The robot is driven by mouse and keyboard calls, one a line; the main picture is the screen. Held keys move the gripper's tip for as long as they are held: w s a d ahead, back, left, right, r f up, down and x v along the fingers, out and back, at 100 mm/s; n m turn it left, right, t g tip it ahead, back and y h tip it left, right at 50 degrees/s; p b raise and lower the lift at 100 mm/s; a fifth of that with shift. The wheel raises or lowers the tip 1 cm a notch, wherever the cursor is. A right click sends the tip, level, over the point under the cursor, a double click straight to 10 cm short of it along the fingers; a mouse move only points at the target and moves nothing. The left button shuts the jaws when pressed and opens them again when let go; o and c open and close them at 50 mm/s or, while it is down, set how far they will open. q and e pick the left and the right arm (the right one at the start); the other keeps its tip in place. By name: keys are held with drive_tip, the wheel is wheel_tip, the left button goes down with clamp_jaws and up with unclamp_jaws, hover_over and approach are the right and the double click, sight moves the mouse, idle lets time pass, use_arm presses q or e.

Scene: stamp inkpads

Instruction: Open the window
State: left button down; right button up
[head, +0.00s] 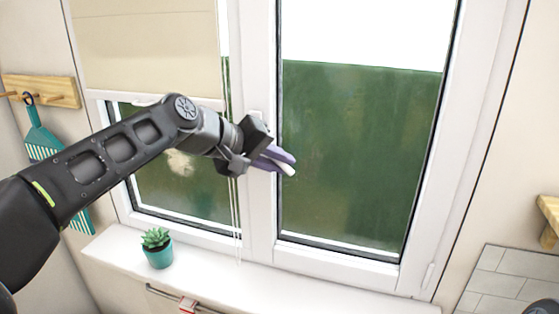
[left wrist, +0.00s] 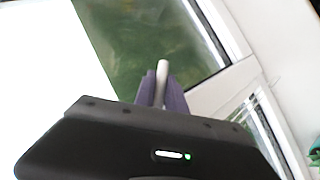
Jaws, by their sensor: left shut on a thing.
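The window (head: 360,160) has two white-framed panes with green outside. A white central frame post stands between the panes. My left gripper (head: 285,163) reaches in from the left and is at this post, in front of the right pane's left edge. Its purple fingers are shut on the white window handle (left wrist: 162,68), which sticks out between them in the left wrist view. In the head view the handle is mostly hidden by the fingers. The right pane appears to sit in its frame; I cannot tell whether it is slightly ajar. My right gripper is not in view.
A beige blind (head: 150,45) covers the upper left pane, with cords (head: 236,215) hanging beside the post. A succulent in a teal pot (head: 158,250) stands on the white sill (head: 115,245). A wooden hook rack (head: 40,90) holds a teal dustpan-like tool (head: 40,140) at left.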

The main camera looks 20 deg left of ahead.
use_arm(q)
drive_tip(key=c, duration=1.4)
unclamp_jaws()
drive_tip(key=shift+b+v, duration=0.9)
drive_tip(key=shift+v, duration=3)
